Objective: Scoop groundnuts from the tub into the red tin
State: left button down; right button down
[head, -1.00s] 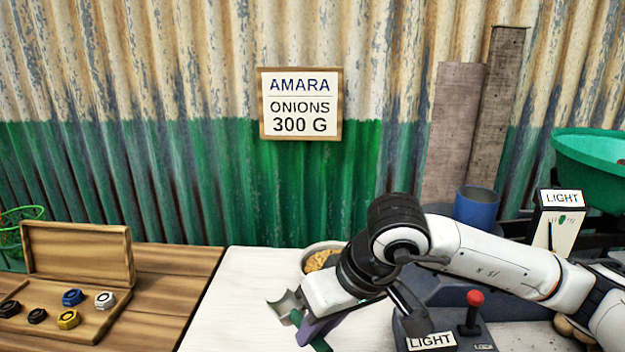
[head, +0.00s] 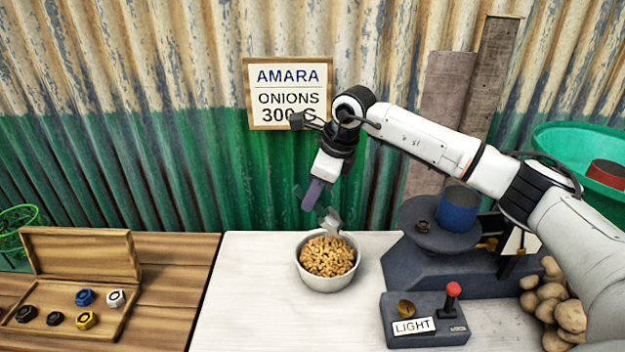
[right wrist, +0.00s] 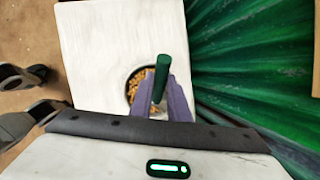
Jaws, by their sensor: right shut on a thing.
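The white tub (head: 328,283) of groundnuts (head: 328,256) stands on the pale board. My right gripper (head: 312,203) is above the tub, its purple fingers shut on the green handle (right wrist: 160,78) of the metal scoop (head: 331,220). The scoop's head hangs just over the tub's back rim, tilted; whether it holds nuts I cannot tell. In the right wrist view, the fingers partly hide the tub (right wrist: 128,80). The red tin (head: 606,173) sits in the green pan (head: 570,150) at the far right. My left gripper is not in view.
A dark scale (head: 430,268) carries a blue tin (head: 458,210) and a small dark nut-shaped weight (head: 424,227). A box with a red-knobbed lever (head: 453,290) stands in front. Potatoes (head: 553,295) lie at right, beneath my arm. A wooden weight box (head: 80,257) is at left.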

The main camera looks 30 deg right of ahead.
jog(key=shift+w+d, duration=0.1)
jog(key=shift+d, duration=0.05)
jog(key=shift+f+m, duration=0.15)
jog(key=shift+m, duration=0.15)
jog(key=shift+f, duration=0.65)
notch_tip(320, 180, down, 8)
jog(key=b, duration=0.5)
jog(key=shift+r, duration=0.2)
jog(key=shift+r, duration=0.1)
